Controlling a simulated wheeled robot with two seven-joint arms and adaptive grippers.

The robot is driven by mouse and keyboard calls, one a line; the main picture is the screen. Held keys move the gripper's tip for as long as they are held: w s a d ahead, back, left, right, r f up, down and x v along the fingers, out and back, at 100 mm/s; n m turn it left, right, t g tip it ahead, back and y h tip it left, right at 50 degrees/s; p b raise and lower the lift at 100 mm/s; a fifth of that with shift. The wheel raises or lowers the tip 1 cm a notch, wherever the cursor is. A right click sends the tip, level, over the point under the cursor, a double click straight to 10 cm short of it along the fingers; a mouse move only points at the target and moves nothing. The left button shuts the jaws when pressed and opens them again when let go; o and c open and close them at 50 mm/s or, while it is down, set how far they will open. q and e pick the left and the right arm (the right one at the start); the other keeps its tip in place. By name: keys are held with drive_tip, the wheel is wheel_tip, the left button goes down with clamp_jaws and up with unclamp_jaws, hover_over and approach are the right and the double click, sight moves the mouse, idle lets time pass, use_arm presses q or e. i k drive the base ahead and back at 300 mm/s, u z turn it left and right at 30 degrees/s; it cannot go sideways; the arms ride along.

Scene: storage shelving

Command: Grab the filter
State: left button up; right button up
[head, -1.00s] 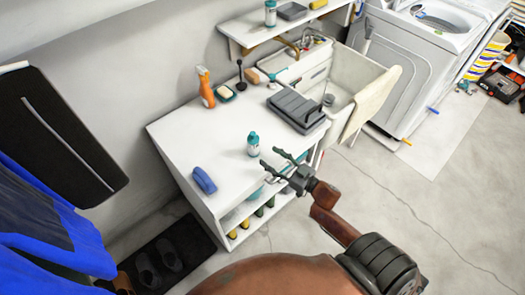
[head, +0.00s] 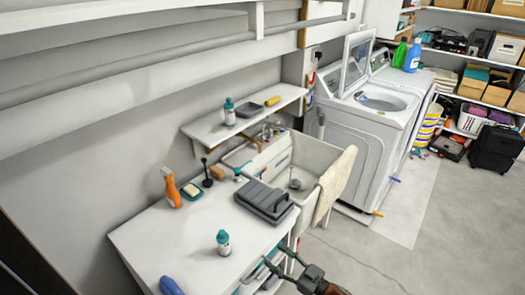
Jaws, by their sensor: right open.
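I cannot pick out the filter with certainty. A small round grey piece (head: 295,184) sits inside the white sink (head: 318,160), too small to identify. A dark grey tray-like case (head: 265,200) lies on the white counter beside the sink. The white washer (head: 365,125) stands behind, with its lid (head: 357,62) raised. My right gripper (head: 274,256) is at the bottom edge of the head view, in front of the counter's front edge. Its fingers are apart with nothing between them. My left gripper is out of view.
On the white counter (head: 180,235) stand a teal-capped bottle (head: 223,243), an orange spray bottle (head: 171,190) and a blue brush-like item (head: 170,286). A cream cloth (head: 335,182) hangs over the sink's right side. The floor (head: 375,258) right of the counter is clear.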

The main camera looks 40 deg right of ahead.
sight(229, 107)
drive_tip(key=z, duration=0.95)
